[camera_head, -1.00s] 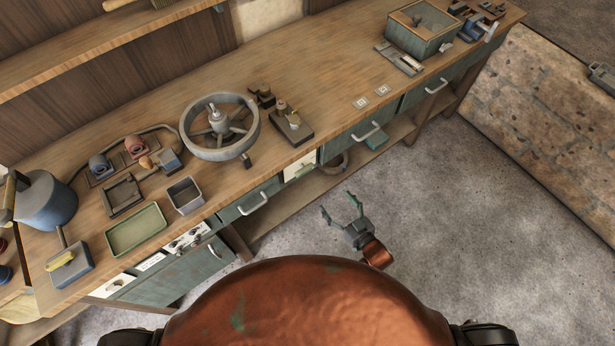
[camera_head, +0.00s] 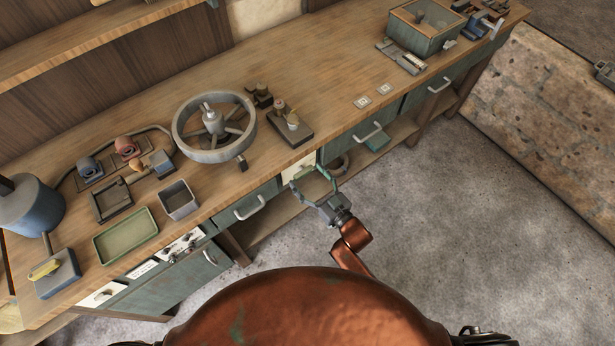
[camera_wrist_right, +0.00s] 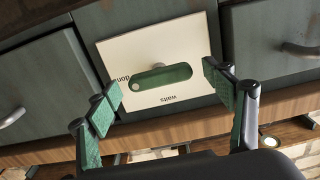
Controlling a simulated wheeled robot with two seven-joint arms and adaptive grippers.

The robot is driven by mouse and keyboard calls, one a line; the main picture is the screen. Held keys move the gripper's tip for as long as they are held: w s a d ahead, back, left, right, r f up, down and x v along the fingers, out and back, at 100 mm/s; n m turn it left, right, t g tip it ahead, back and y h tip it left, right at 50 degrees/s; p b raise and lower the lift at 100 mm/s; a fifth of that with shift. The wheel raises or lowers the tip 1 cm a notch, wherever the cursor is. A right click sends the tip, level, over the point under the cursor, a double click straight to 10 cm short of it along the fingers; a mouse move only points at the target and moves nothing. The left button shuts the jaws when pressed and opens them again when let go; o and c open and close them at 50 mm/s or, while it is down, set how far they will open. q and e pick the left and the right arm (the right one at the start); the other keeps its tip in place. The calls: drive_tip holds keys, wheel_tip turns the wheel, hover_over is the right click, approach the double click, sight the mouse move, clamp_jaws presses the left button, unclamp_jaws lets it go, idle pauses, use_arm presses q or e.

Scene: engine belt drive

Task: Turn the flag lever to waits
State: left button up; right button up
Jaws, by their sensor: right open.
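The flag lever (camera_wrist_right: 160,79) is a green rounded bar on a white plate (camera_wrist_right: 115,50) on the bench front. In the right wrist view it lies nearly level, tilted slightly. Its end with a pale dot is at the left, beside the word "done". The word "waits" is upside down at the plate's lower edge. The plate also shows in the head view (camera_head: 301,161), partly behind my fingers. My right gripper (camera_head: 312,180) is open and empty in front of the plate. In the wrist view its fingers (camera_wrist_right: 160,92) stand either side of the lever, apart from it. My left gripper is not in view.
Drawers with pale handles (camera_head: 250,208) (camera_head: 367,133) flank the plate. The bench top above holds a large grey wheel (camera_head: 184,130), a green tray (camera_head: 126,237) and a grey box (camera_head: 178,199). The floor before the bench is clear.

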drive_tip(key=c, duration=1.1)
drive_tip(key=shift+c, duration=0.3)
drive_tip(key=shift+n, duration=0.4)
drive_tip(key=n+p, duration=0.1)
drive_tip(key=n, duration=0.5)
drive_tip(key=shift+n+p, duration=0.3)
drive_tip(key=shift+p, duration=0.05)
drive_tip(key=n, duration=0.4)
drive_tip(key=shift+s+f+n, duration=0.1)
drive_tip(key=shift+f+n, duration=0.05)
drive_tip(key=shift+n, duration=0.15)
drive_tip(key=n+b, duration=0.2)
drive_tip(key=n, duration=0.3)
drive_tip(key=shift+n, duration=0.4)
